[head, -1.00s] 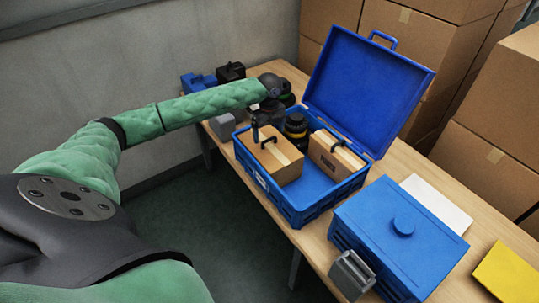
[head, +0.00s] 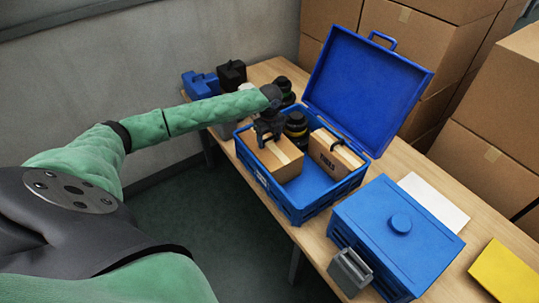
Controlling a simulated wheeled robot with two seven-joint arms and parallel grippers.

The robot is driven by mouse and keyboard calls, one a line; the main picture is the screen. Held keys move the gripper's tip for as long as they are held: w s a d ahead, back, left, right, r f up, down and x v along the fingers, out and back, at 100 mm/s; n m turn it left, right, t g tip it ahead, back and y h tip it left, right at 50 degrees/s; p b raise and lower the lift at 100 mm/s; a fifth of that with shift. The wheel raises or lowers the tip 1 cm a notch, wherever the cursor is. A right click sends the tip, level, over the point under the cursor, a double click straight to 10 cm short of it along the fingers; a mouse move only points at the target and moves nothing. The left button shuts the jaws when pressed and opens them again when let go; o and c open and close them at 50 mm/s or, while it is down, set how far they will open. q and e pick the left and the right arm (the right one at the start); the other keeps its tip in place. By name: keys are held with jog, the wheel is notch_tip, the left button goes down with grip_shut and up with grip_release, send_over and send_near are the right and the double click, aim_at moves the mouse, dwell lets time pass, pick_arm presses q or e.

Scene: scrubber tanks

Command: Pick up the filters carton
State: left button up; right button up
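Two brown cartons sit in an open blue case (head: 310,212) on the table. The left carton (head: 287,165) has a pale tape strip and a handle on top, now hidden by my gripper. The right carton (head: 336,155) has a dark handle and dark print too small to read surely, so I cannot tell which is the filters carton. My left gripper (head: 266,138) is right at the top of the left carton, over its handle. Whether its fingers are open or closed on the handle is not clear. My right gripper is out of view.
A dark round container (head: 296,128) stands behind the cartons. The raised lid (head: 365,90) is at the back right. A closed blue box (head: 395,235) stands in front, near white paper (head: 434,202) and a yellow sheet (head: 505,275). Several small items crowd the far left.

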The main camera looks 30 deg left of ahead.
pick_arm(q)
jog(key=c, duration=0.7)
grip_shut()
jog(key=shift+r, duration=0.15)
